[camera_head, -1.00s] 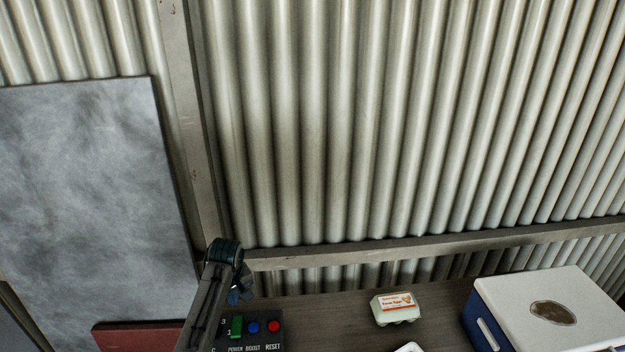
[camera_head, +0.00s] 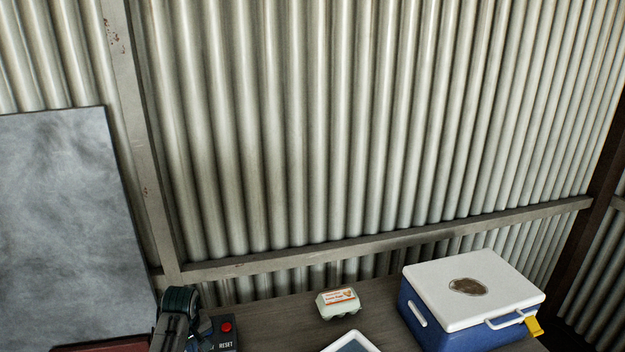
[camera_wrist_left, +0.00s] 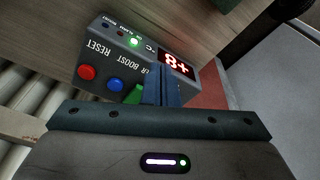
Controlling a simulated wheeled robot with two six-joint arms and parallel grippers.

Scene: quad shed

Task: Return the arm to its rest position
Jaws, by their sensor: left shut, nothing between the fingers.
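My left arm (camera_head: 178,305) shows at the bottom left of the head view. Its gripper (camera_head: 203,326) is mostly hidden there behind the wrist and beside a dark control box (camera_head: 226,333). In the left wrist view the blue fingers (camera_wrist_left: 160,84) are shut with nothing between them. They appear in front of the control box (camera_wrist_left: 120,62), which shows a red RESET button (camera_wrist_left: 87,72), a blue button (camera_wrist_left: 115,84), part of a green switch (camera_wrist_left: 133,95), a lit red display (camera_wrist_left: 176,64) and a green lamp (camera_wrist_left: 134,42). Contact with the box cannot be told. My right gripper is not in view.
An egg carton (camera_head: 338,303) and a blue cooler with a white lid (camera_head: 470,285) stand on the wooden bench (camera_head: 285,315). A white-rimmed tablet-like thing (camera_head: 352,342) is cut off at the bottom. A grey panel (camera_head: 65,210) stands left, before the corrugated wall (camera_head: 330,130).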

